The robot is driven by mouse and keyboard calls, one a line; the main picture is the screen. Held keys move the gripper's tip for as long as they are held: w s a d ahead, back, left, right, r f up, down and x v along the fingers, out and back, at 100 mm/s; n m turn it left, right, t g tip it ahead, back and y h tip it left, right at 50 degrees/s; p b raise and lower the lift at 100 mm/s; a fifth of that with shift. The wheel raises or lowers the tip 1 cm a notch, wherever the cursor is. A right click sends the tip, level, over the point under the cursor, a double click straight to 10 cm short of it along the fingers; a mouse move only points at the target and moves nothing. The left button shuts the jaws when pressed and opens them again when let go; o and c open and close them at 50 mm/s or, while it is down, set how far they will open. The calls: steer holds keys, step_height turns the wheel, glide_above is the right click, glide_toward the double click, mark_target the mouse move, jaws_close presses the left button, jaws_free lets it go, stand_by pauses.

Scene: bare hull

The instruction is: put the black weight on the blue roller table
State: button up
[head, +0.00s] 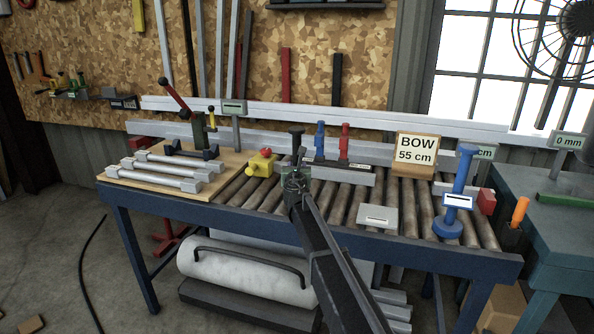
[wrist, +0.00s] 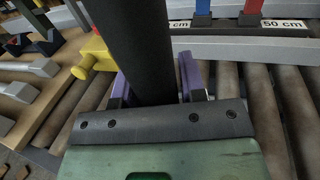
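The black weight (head: 296,132) stands roughly upright at my gripper (head: 296,178), over the left-middle part of the blue roller table. Its knob shows above the gripper in the head view. In the wrist view its thick dark stem (wrist: 150,45) runs between the purple fingers of my gripper (wrist: 157,88), which look shut on it. The weight's lower end is hidden, so I cannot tell whether it touches the rollers. The blue roller table (head: 400,262) has a blue frame and grey-brown rollers, which also show in the wrist view (wrist: 255,115).
A yellow part (head: 261,164) sits close left of my gripper, beside a wooden board (head: 165,190) with grey bars. Behind is a grey bar with blue and red clamps (head: 345,145). To the right are a grey plate (head: 377,216), a blue weight (head: 449,226) and a BOW sign (head: 415,150).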

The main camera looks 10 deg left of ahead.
steer(key=shift+o, duration=1.4)
steer(key=shift+r, duration=0.2)
steer(key=s, duration=1.2)
steer(key=shift+d, duration=0.45)
